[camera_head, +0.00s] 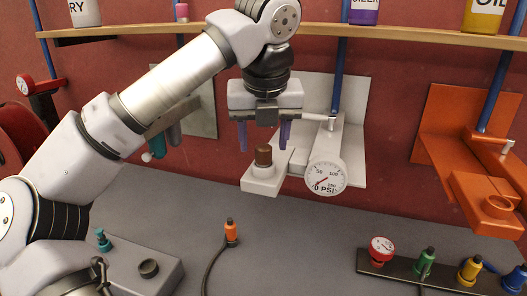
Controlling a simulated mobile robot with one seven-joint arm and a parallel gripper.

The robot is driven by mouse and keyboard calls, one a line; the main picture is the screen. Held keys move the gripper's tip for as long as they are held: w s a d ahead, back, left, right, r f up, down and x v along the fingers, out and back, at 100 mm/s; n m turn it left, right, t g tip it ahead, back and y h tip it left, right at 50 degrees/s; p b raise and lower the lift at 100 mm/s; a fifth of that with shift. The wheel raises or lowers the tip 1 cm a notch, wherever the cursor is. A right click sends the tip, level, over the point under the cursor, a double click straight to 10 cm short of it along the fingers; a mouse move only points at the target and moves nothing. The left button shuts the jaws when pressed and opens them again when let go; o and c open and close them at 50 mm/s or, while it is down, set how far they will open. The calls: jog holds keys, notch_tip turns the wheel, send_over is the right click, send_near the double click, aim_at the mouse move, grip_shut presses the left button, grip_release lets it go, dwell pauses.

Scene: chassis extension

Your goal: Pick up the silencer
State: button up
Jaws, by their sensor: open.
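A small brown cylinder (263,154), which looks like the silencer, stands upright in a white block (262,187) near the middle of the head view. My gripper (264,145) points down above it, with its two purple fingers apart, one to each side of the cylinder in this view. The gripper is open. From this angle I cannot tell how far the fingers are in front of or behind the cylinder, and I see no contact.
A pressure gauge (325,178) sits on the white fixture just right of the block. An orange fixture (470,175) stands at the right. A shelf (400,33) with containers runs behind. Coloured connectors and a rail (400,275) lie on the grey table (300,250).

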jog(key=shift+x, duration=1.2)
jog(key=c, duration=1.1)
